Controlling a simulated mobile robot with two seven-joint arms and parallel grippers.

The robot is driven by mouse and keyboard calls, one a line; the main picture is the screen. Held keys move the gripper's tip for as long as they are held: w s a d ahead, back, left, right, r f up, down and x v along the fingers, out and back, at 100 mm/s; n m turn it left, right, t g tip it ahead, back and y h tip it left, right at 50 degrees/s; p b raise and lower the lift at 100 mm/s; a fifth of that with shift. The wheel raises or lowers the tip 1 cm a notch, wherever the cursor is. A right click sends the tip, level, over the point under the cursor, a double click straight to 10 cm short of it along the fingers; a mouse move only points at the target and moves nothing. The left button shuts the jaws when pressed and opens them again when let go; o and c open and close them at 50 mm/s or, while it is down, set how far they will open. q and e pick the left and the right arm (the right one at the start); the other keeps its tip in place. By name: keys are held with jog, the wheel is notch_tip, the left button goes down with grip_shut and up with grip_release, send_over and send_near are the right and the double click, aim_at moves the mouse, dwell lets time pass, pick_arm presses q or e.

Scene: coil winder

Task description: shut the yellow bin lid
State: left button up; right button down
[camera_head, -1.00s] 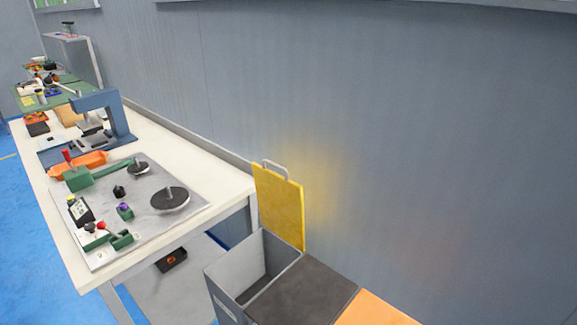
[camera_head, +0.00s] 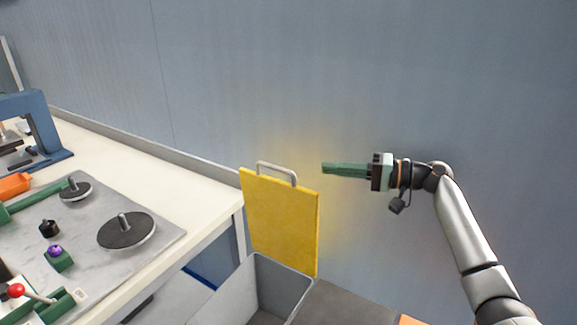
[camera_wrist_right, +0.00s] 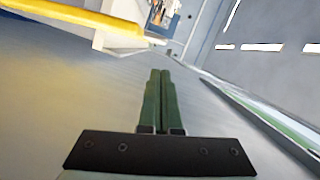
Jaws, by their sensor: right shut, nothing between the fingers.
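The yellow bin lid (camera_head: 280,222) stands upright, open, at the back of a grey bin (camera_head: 262,290) beside the bench. A grey handle (camera_head: 277,172) sits on its top edge. My right gripper (camera_head: 324,168) is shut and empty, its green fingers pointing left, just right of the lid's top edge and apart from it in the picture. In the right wrist view the closed fingers (camera_wrist_right: 160,75) show in the middle, and a yellow edge of the lid (camera_wrist_right: 75,15) crosses the top left. My left gripper is not in view.
A white bench (camera_head: 170,170) runs along the wall on the left. It holds a grey plate with black discs (camera_head: 127,230) and a blue press (camera_head: 35,130). A dark lid (camera_head: 345,305) and an orange one (camera_head: 412,320) lie right of the open bin. The blue-grey wall is close behind.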

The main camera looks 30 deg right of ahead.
jog(key=x, duration=1)
jog(key=shift+r+p, duration=0.15)
jog(key=shift+p, duration=0.15)
jog(key=shift+s, duration=0.1)
